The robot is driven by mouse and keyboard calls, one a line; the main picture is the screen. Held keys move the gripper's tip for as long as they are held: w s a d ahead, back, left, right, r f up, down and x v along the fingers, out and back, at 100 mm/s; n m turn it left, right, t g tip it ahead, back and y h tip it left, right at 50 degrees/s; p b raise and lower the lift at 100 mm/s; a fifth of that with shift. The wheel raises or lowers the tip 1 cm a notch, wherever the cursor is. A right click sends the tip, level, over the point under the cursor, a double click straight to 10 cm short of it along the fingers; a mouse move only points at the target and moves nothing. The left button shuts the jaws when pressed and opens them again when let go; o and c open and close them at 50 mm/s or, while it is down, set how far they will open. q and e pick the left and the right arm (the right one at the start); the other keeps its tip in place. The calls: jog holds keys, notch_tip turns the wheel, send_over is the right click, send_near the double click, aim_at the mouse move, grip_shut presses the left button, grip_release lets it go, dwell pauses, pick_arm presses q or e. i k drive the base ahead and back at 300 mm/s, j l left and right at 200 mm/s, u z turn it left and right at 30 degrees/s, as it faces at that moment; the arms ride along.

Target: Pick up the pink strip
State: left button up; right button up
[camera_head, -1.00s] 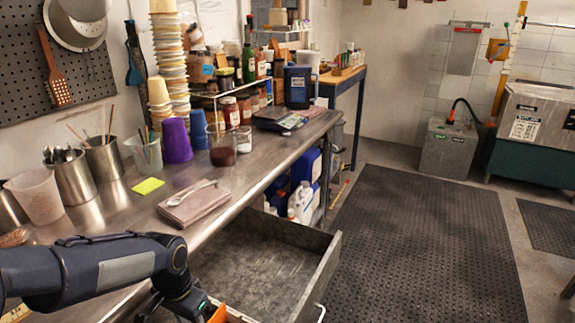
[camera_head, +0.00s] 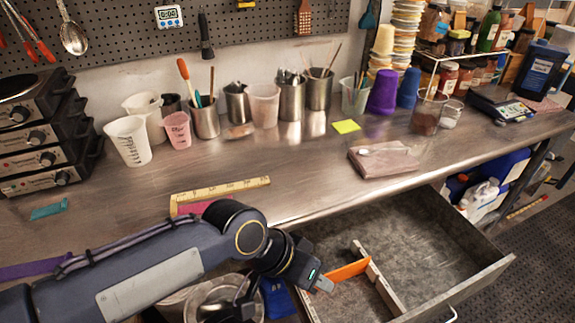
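The pink strip (camera_head: 192,209) lies flat on the steel worktop near its front edge, at the left of the picture. It sits just in front of a yellow ruler (camera_head: 222,192), and my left arm hides part of it. My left gripper (camera_head: 322,284) is to the right of the strip and in front of the worktop, over the left part of the open drawer. Its tip is beside an orange piece (camera_head: 350,270); I cannot tell whether they touch. Its finger opening is not clear. My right gripper does not show.
The open drawer (camera_head: 480,277) juts out from the worktop, with a light divider (camera_head: 378,280) inside. Cups and tins line the back. The worktop's middle is clear.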

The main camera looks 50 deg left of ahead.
aim_at(198, 210)
jog(key=u, duration=2.25)
jog(key=j+z, duration=0.15)
jog(key=z, duration=0.3)
jog(key=j+z, duration=0.15)
jog(key=z, duration=0.35)
jog(key=k+j+z, duration=0.1)
jog(key=z, duration=0.35)
jog(key=k+j+u, duration=0.1)
jog(key=j+u, duration=0.15)
jog(key=u, duration=0.25)
jog(key=j+u, duration=0.1)
jog(key=u, duration=0.9)
jog(key=j+u, duration=0.1)
jog(key=u, duration=0.4)
